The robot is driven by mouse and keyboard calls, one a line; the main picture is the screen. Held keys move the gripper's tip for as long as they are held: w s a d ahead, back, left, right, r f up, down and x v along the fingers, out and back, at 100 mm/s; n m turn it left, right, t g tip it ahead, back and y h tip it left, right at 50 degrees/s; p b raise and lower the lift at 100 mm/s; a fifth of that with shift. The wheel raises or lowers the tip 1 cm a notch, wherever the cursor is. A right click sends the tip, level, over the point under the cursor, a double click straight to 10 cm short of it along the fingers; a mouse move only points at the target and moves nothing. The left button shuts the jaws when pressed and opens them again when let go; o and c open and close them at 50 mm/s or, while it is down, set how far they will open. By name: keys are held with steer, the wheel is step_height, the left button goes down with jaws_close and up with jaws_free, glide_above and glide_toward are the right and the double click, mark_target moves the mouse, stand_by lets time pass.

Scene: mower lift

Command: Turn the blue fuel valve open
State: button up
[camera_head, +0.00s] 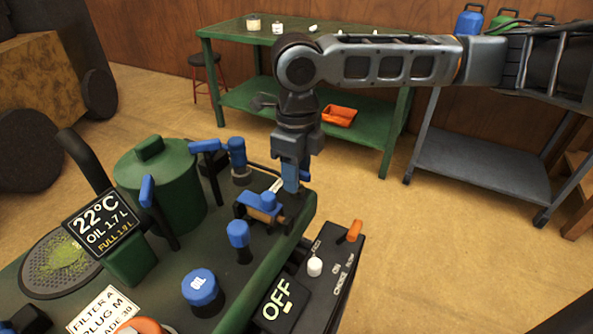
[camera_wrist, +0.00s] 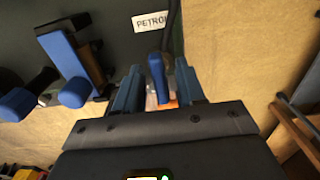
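In the wrist view, the blue valve handle (camera_wrist: 157,75) shows between the two fingers of my gripper (camera_wrist: 157,92). The fingers stand apart, with narrow gaps to the handle; I see no clear contact. A label reading PETRO, partly cut off, is beside the handle.
A black panel with an orange lever (camera_head: 355,231) lies to the right.

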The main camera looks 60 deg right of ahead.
step_height(320, 180, up, 8)
steer(key=shift+f, duration=0.15)
stand_by(0.7)
